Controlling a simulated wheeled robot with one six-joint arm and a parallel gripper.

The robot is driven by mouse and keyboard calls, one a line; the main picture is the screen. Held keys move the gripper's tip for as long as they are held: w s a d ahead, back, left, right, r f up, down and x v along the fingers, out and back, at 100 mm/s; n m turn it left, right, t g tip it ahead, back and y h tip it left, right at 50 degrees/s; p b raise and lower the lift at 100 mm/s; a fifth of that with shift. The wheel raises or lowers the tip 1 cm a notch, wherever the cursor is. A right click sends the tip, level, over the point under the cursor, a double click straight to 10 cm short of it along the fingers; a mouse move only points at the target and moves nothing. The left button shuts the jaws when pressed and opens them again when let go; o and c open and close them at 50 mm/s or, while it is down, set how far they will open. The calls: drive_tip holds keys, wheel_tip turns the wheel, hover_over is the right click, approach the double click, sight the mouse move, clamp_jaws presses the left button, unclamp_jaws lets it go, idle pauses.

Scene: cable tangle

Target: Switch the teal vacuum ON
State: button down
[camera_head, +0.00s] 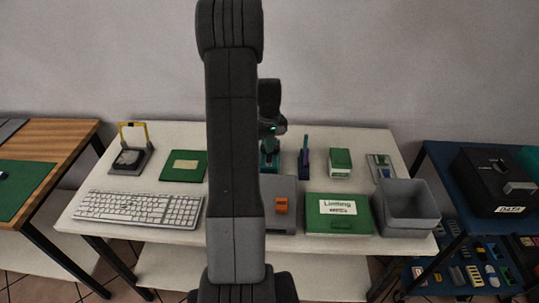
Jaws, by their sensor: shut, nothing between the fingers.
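A small teal device (270,160) stands toward the back of the white table, just right of my arm. It may be the vacuum, but it is too small and too covered to be sure, and no switch on it can be made out. My gripper (270,136) is right above it, seen from behind and partly hidden by my own arm. It looks shut and empty; whether it touches the teal device cannot be told. A grey box (284,188) with an orange rocker-like part (282,205) sits in front of the teal device.
On the white table are a keyboard (142,208), a green box (325,226), an open grey bin (404,211), a dark blue upright item (304,160) and a green-and-white box (340,161). A black box (490,183) is at right. The wall is close behind.

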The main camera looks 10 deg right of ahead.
drive_tip(key=shift+f+b, duration=0.6)
drive_tip(key=shift+f, duration=0.25)
idle(0.4)
drive_tip(key=shift+r+p, duration=2.15)
drive_tip(key=shift+r, duration=1.4)
drive_tip(key=shift+f, duration=0.15)
